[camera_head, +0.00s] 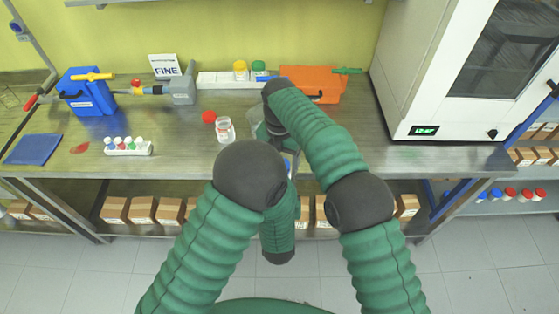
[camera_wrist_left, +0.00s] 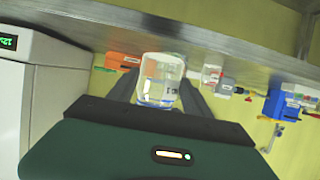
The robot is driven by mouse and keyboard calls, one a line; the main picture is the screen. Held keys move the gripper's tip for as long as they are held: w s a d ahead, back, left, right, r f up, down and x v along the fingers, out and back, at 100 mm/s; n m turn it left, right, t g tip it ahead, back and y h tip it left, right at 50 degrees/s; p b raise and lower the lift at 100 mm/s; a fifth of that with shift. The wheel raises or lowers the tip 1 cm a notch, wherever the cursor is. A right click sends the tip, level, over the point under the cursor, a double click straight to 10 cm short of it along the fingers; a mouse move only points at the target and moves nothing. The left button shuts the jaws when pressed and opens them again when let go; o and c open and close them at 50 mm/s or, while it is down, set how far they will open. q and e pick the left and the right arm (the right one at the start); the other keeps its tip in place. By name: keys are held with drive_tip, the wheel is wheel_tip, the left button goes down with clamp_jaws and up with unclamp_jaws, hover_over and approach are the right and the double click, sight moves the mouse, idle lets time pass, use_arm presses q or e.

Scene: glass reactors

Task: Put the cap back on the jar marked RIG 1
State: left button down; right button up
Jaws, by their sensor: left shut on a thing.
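A clear glass vessel (camera_wrist_left: 160,70) with a pale label and some blue on it is between the fingers of my left gripper (camera_wrist_left: 158,92), which is shut on it in front of the bench. Its marking is not readable. In the head view my arms mostly hide this grip; a bit of glass shows at the bench edge. A red cap (camera_head: 208,117) lies on the bench next to a clear glass jar (camera_head: 225,130), which stands upright and looks uncapped. No RIG 1 label is readable. My right gripper (camera_head: 283,134) is over the bench, its fingers hidden.
A blue box (camera_head: 87,92) with a yellow handle, a white vial rack (camera_head: 128,147) and a blue mat (camera_head: 33,149) are at the left. A white oven (camera_head: 425,100) fills the right.

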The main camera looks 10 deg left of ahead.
drive_tip(key=shift+r, duration=2.25)
wheel_tip(320, 180, up, 4)
drive_tip(key=shift+f, duration=0.25)
drive_tip(key=shift+c, duration=0.4)
drive_tip(key=shift+f, duration=0.1)
